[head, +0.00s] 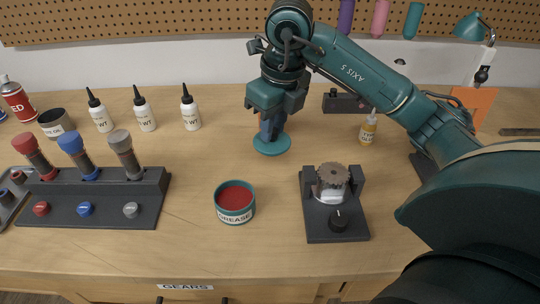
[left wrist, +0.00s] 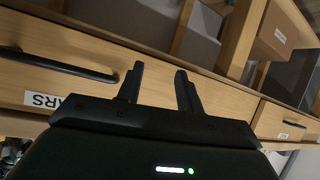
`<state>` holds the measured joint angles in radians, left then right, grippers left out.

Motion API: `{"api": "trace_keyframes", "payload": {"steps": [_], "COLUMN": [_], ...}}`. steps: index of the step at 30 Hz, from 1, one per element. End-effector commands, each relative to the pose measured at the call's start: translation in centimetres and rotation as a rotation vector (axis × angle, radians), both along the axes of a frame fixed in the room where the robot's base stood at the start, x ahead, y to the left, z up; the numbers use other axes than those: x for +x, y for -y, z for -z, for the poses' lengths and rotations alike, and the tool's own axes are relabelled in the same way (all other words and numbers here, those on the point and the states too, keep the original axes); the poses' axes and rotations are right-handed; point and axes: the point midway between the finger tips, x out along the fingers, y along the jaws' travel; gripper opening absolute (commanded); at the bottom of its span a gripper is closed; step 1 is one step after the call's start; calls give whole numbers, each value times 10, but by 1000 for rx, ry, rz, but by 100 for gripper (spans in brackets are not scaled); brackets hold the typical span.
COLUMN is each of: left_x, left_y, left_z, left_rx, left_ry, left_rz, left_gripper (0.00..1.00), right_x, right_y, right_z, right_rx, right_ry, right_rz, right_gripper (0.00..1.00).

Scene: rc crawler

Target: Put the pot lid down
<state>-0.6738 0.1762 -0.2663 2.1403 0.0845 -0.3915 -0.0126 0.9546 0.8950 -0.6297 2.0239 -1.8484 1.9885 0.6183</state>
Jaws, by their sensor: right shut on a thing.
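The pot lid (head: 272,145) is a flat teal disc in the head view, lying level at or just above the bench top; I cannot tell whether it touches. My right gripper (head: 270,126) points down over it and is shut on it; the fingers and arm hide its upper middle. The grease pot (head: 235,217) stands open in front of the lid and to its left, with red grease showing. My left gripper shows only in the left wrist view (left wrist: 158,88), its two fingers apart and empty, in front of the bench drawers.
A dark stand with a gear (head: 332,178) is right of the pot. A rack of colored-handled tools (head: 95,205) is at left. Bench between rack and lid is clear.

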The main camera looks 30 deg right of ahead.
Motion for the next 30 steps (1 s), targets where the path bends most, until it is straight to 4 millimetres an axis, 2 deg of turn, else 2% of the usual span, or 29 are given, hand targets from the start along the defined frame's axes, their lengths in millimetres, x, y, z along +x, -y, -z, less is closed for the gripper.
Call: {"api": "trace_keyframes", "payload": {"steps": [3,10,15,27,28,30], "left_x": [1,3,3,2,2,2], "left_y": [-1,-3,-3,-3,-3,-2], "left_z": [-1,-5,-7,-1,-2,-2], "left_rx": [0,-1,-1,-6,-7,-7], "left_ry": [3,13,16,11,11,10], "left_rz": [-2,-7,-8,-7,-8,-8], "left_gripper": [36,36,36,36,36,36], "right_x": [-1,0,-1,0,0,0], "right_y": [1,0,0,0,0,0], "right_z": [20,39,63,71,70,69], "right_rx": [-2,-2,-2,-1,-1,-1], "right_ry": [-2,-1,-3,2,2,1], "right_rz": [1,0,0,0,0,0], "right_gripper": [0,0,0,0,23,28]}}
